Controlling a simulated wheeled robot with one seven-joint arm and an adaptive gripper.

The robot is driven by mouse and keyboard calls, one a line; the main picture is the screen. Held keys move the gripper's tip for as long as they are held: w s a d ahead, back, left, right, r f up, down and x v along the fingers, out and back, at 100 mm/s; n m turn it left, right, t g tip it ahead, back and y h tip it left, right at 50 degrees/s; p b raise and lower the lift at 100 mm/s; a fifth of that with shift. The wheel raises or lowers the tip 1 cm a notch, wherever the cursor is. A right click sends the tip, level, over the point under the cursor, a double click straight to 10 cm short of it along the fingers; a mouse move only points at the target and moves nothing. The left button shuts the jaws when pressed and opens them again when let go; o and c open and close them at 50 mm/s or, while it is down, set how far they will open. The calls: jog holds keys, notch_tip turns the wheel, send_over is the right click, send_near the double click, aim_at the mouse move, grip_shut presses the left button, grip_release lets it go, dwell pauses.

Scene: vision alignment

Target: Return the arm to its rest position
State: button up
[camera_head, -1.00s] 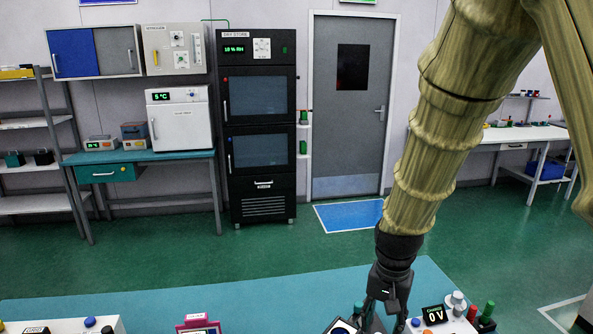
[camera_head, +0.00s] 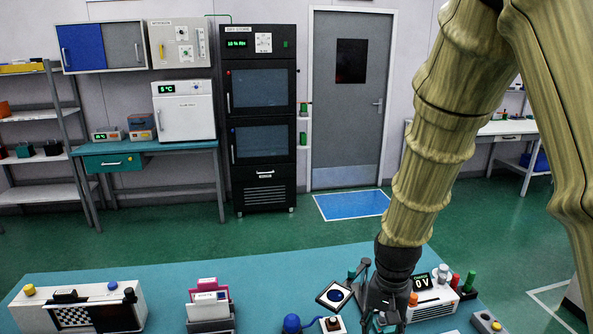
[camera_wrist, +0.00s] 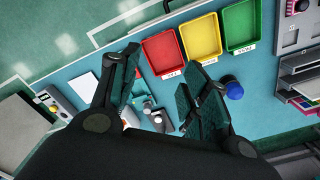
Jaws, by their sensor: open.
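My arm reaches down from the top right in the head view. My gripper (camera_head: 372,303) hangs low over the teal bench (camera_head: 160,276), partly cut off by the frame's bottom edge. In the wrist view my gripper (camera_wrist: 160,92) has its two dark fingers spread apart, with no object held between them. Small pieces on the bench show between and beyond the fingers; I cannot tell the exact height of the fingers above them.
In the wrist view a red tray (camera_wrist: 164,54), a yellow tray (camera_wrist: 201,36) and a green tray (camera_wrist: 240,27) stand beyond the fingers. The head view shows a voltage box (camera_head: 432,297) beside my gripper and a checkered device (camera_head: 75,316) at left.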

jog(key=s+d+f+n+b, duration=0.1)
jog(key=s+f, duration=0.5)
jog(key=f, duration=0.7)
jog(key=s+d+f+n+b, duration=0.2)
jog(key=s+f, duration=0.3)
jog(key=f, duration=0.7)
jog(key=s+f+n+b, duration=0.2)
jog(key=s+f, duration=1.2)
jog(key=s, duration=0.2)
jog(key=shift+s+d, duration=0.3)
jog(key=shift+s, duration=0.05)
